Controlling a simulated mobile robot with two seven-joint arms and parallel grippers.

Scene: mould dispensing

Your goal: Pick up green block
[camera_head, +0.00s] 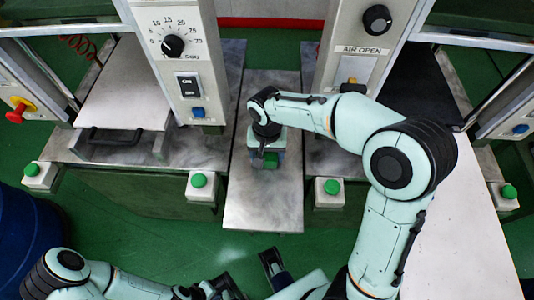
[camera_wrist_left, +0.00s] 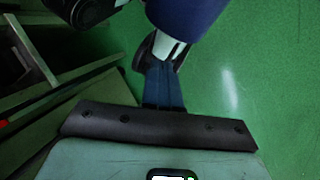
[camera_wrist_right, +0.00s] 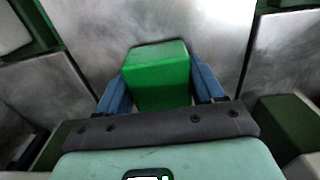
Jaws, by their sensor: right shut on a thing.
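The green block (camera_wrist_right: 158,75) sits between the blue fingers of my right gripper (camera_wrist_right: 160,88), which is shut on it. In the head view, the block (camera_head: 271,160) is partly hidden under the right gripper (camera_head: 264,158), over the central metal plate (camera_head: 264,205). I cannot tell whether the block touches the plate. My left gripper (camera_wrist_left: 164,88) shows its blue fingers together, with nothing between them, above the green floor.
Machine panels with a dial (camera_head: 173,46) and an "AIR OPEN" label (camera_head: 362,50) flank the plate. Green push buttons (camera_head: 199,180) on white boxes line the front edge. A blue drum (camera_head: 22,245) stands at the far left. A white surface (camera_head: 455,240) lies at the right.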

